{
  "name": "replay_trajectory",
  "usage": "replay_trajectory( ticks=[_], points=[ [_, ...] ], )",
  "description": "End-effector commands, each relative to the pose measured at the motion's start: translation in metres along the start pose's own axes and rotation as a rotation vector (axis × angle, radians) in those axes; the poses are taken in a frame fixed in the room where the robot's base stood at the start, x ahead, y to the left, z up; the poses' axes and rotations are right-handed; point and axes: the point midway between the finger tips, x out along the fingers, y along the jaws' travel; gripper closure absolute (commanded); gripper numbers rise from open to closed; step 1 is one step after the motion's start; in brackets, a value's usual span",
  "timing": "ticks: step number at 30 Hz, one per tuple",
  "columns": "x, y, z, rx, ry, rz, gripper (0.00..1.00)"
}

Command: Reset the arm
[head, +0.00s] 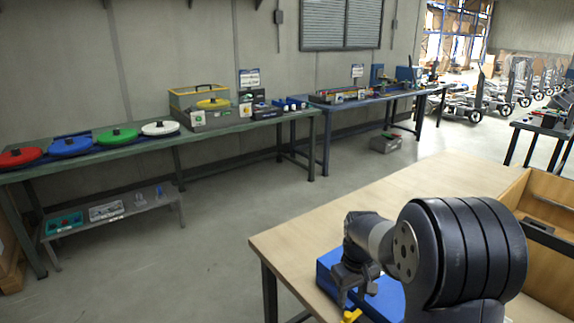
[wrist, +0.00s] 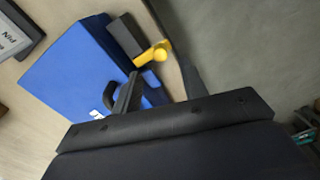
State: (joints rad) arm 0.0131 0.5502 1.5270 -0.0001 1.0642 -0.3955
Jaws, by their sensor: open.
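My gripper (head: 356,291) hangs over the near left part of a wooden-topped table in the head view, just above and in front of a blue box (head: 387,299). The wrist view shows its two dark fingers apart (wrist: 160,80), with nothing clamped between them. The blue box (wrist: 70,72) lies below and to the left of the fingers there. A yellow part (wrist: 155,53) with a dark grey block (wrist: 126,38) shows beyond the finger tips. The yellow part also shows at the bottom of the head view (head: 351,316). My gripper hides some of the box.
A wooden bin (head: 553,213) stands at the table's right. The tabletop (head: 400,195) behind my arm is clear. A green bench (head: 100,160) with colored discs and a blue bench (head: 375,97) stand along the wall. Open floor (head: 225,240) lies between.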

Motion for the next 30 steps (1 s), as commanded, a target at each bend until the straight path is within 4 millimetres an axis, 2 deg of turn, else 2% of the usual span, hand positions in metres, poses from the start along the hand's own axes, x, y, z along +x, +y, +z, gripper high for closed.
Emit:
replay_trajectory(
  ticks=[1,6,9,22,30],
  points=[
    [-0.012,0.0,-0.001,0.0,0.005,0.002,0.59],
    [-0.046,0.0,-0.001,0.0,0.005,0.002,0.59],
    [-0.019,-0.001,0.001,0.0,-0.007,-0.003,0.59],
    [0.067,-0.001,0.001,0.0,-0.006,-0.002,0.59],
    [0.065,-0.002,-0.009,0.205,-0.001,0.0,0.59]
  ],
)
